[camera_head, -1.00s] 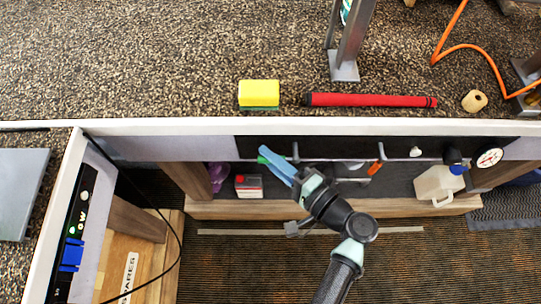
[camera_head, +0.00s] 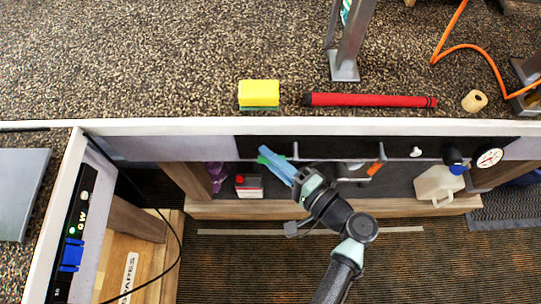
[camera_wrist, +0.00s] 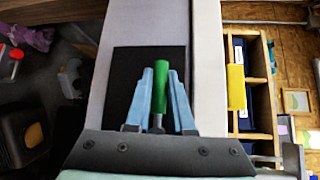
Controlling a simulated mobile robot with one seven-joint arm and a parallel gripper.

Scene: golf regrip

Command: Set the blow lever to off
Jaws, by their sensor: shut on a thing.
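A lever with a green grip and a thin metal stem (camera_wrist: 158,82) stands out from a black panel (camera_wrist: 123,70) in the wrist view. My gripper (camera_wrist: 161,88) has its two light-blue fingers on either side of the green grip and is shut on it. In the head view, my gripper (camera_head: 271,161) is at the front face of the white-edged bench, and only a bit of green shows by its fingertips. The lever's setting marks cannot be read, and its lower stem is partly hidden.
A lever with an orange grip (camera_head: 376,168) and a round gauge (camera_head: 489,158) are further right on the bench front. A red and white can (camera_head: 249,186) and a white jug (camera_head: 437,184) stand below. A yellow sponge (camera_head: 259,93) and red grip (camera_head: 370,100) lie on top.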

